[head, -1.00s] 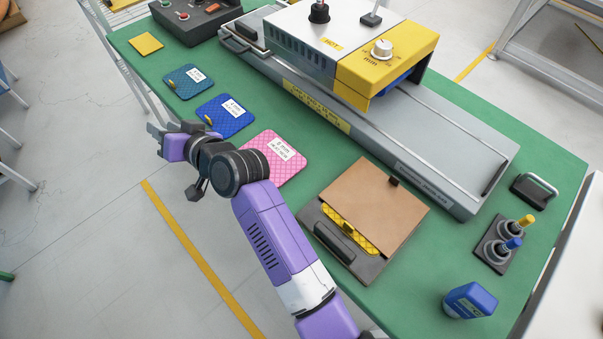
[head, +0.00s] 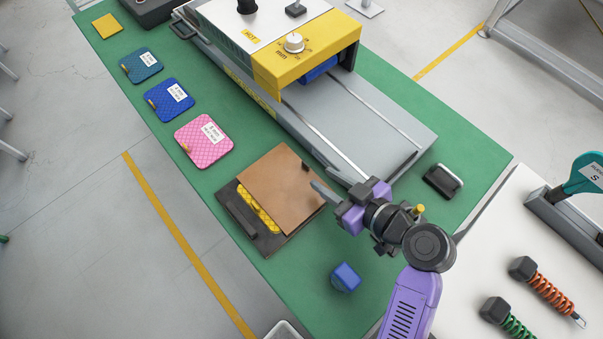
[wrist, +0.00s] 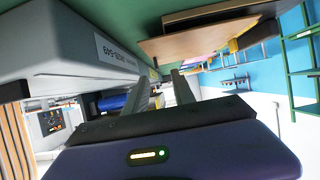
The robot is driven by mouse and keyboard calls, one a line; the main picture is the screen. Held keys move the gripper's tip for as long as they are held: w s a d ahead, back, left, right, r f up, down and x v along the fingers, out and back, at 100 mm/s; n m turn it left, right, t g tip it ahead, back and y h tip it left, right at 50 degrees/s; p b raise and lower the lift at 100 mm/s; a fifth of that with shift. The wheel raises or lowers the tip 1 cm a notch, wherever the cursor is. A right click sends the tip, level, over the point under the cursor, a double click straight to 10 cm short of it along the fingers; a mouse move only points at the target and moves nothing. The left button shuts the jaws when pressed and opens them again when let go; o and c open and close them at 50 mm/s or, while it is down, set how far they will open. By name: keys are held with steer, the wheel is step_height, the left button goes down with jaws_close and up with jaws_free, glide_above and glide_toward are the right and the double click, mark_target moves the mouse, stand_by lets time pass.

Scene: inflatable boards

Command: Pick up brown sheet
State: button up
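The brown sheet (head: 283,184) lies tilted on a dark grey tray (head: 232,207) on the green table, with yellow quilted material (head: 258,210) showing under its left edge. A small dark clip or tab (head: 306,168) sits at the sheet's right side. My gripper (head: 318,188) is at the sheet's right edge in the head view, pointing left towards it. In the wrist view my gripper (wrist: 163,76) has its two fingers apart with nothing seen between them. The sheet (wrist: 205,38) shows edge-on beyond the fingertips there. Contact with the sheet cannot be told.
A grey machine (head: 375,125) with a yellow head (head: 310,60) runs behind the sheet. Pink (head: 204,140), blue (head: 169,99) and teal (head: 141,66) pads lie to the left. A black-handled block (head: 443,181) sits to the right.

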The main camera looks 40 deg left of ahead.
mark_target(306, 164)
steer(key=shift+w+p+x, duration=0.2)
steer(key=shift+p+x, duration=0.25)
steer(key=shift+x, duration=1.3)
steer(key=shift+w+p+x, duration=0.2)
steer(key=shift+p+x, duration=0.25)
steer(key=shift+x, duration=1.25)
steer(key=shift+r, duration=0.2)
jaws_close()
